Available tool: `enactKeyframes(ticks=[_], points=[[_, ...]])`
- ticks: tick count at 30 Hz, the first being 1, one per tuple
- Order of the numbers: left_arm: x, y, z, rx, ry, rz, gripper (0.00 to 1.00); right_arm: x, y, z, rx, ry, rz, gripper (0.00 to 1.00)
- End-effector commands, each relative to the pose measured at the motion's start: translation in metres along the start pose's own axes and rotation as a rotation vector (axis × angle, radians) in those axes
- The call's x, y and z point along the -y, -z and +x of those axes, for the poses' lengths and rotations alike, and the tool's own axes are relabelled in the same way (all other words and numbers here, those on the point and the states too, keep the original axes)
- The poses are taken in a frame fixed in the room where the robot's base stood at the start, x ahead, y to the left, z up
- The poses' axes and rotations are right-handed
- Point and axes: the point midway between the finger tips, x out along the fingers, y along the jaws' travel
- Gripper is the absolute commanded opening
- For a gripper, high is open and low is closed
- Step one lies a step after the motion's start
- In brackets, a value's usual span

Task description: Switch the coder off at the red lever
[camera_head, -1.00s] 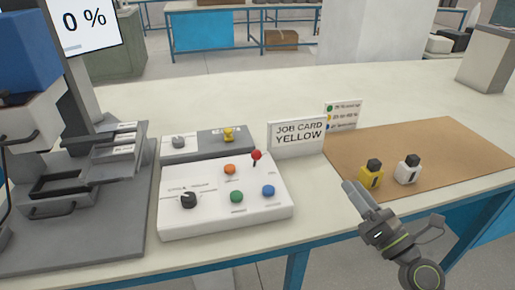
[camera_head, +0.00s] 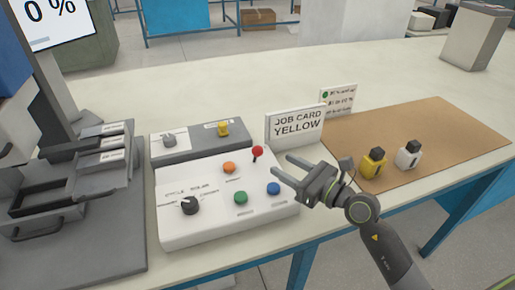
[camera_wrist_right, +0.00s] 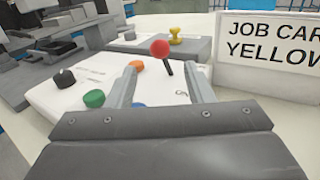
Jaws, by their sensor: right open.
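The red lever (camera_head: 257,152) is a red ball on a short dark stem. It stands at the back right of the white control box (camera_head: 178,227). My right gripper (camera_head: 281,170) is open and empty, just right of the lever and in front of it, above the box's right edge. In the right wrist view the red ball (camera_wrist_right: 160,48) shows ahead, between the open fingers (camera_wrist_right: 163,85) and beyond their tips. The gripper and the lever look apart. My left gripper is not in view.
The box also carries orange (camera_head: 229,168), green (camera_head: 240,198) and blue (camera_head: 273,188) buttons and a black knob (camera_head: 189,205). A job card reading YELLOW (camera_head: 295,125) stands behind. A yellow bottle (camera_head: 372,164) and a white one (camera_head: 408,156) stand on the brown mat (camera_head: 450,120).

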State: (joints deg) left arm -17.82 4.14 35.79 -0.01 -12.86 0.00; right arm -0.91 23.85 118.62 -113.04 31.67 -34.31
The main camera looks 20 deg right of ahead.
Motion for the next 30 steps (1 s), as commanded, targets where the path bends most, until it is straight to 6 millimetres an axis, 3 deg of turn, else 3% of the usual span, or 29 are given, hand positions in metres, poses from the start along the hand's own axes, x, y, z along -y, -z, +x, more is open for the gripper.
enactKeyframes(ticks=[5,9,15,27,30], points=[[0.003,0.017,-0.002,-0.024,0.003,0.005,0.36,-0.001,-0.003,0.039,0.006,-0.001,0.005,0.47],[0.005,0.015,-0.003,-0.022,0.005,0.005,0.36,-0.001,-0.002,0.066,0.004,-0.001,0.004,0.47],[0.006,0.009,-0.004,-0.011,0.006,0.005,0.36,0.000,-0.001,0.091,0.001,-0.001,0.002,0.47],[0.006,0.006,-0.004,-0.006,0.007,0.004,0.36,-0.001,0.000,0.098,0.000,0.000,0.001,0.47],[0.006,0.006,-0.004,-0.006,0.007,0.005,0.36,-0.001,0.000,0.098,0.000,0.000,0.001,0.36]])
